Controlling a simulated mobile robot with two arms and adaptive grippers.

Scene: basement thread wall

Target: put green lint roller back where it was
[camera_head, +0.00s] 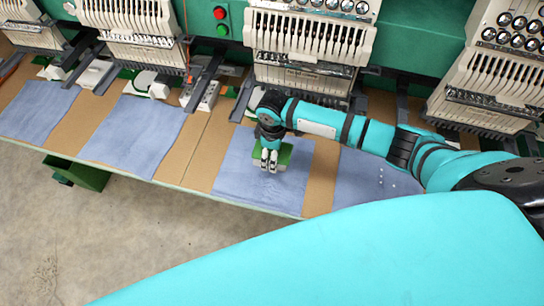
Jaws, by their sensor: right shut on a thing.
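My right gripper (269,164) reaches in from the right and points down over a blue cloth panel (245,180) on the machine table. It is shut on the green lint roller (287,154), whose green part shows beside and behind the fingers. The fingers hide much of the roller. I cannot tell whether the roller touches the cloth or is held just above it. My left gripper is out of view.
Embroidery machine heads (310,40) line the back. More blue panels lie on the brown table (198,150), including a clear one (135,135) to the left. The table's front edge drops to a concrete floor (100,240). A green bracket (88,174) sits under the edge.

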